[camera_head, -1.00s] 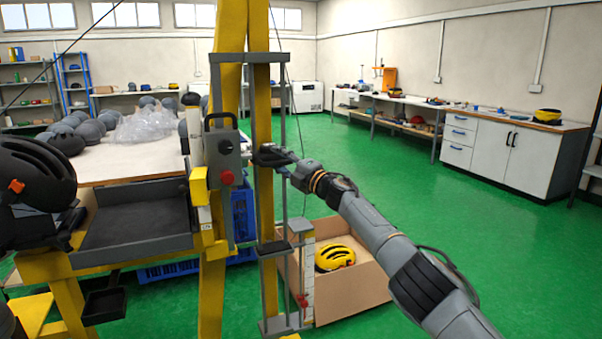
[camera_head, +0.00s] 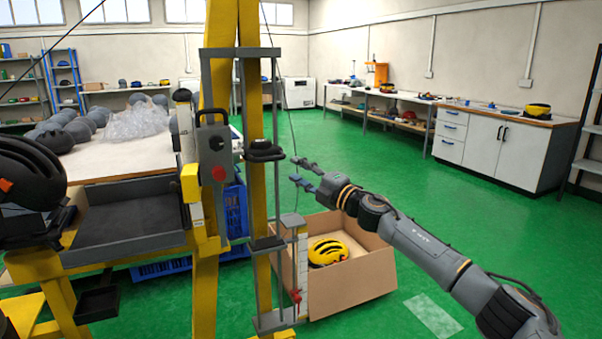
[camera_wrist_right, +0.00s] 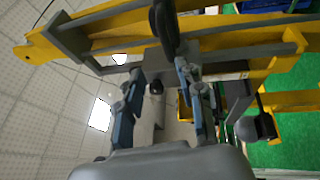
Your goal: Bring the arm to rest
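My right gripper (camera_head: 304,170) is open and empty, just right of the drop tower, with its fingers pointing left. The dark drop carriage (camera_head: 264,151) sits on the yellow tower post (camera_head: 252,105), and a visible gap separates it from my fingertips. In the right wrist view my right gripper (camera_wrist_right: 160,85) shows two blue-grey fingers spread apart with nothing between them. The tower's yellow beam (camera_wrist_right: 110,25) and grey frame lie beyond the fingers. I cannot make out my left gripper.
A cardboard box (camera_head: 350,285) with a yellow helmet (camera_head: 327,252) stands below my right gripper. A grey control box (camera_head: 216,155) hangs on the tower. A black helmet (camera_head: 28,172) is at the left.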

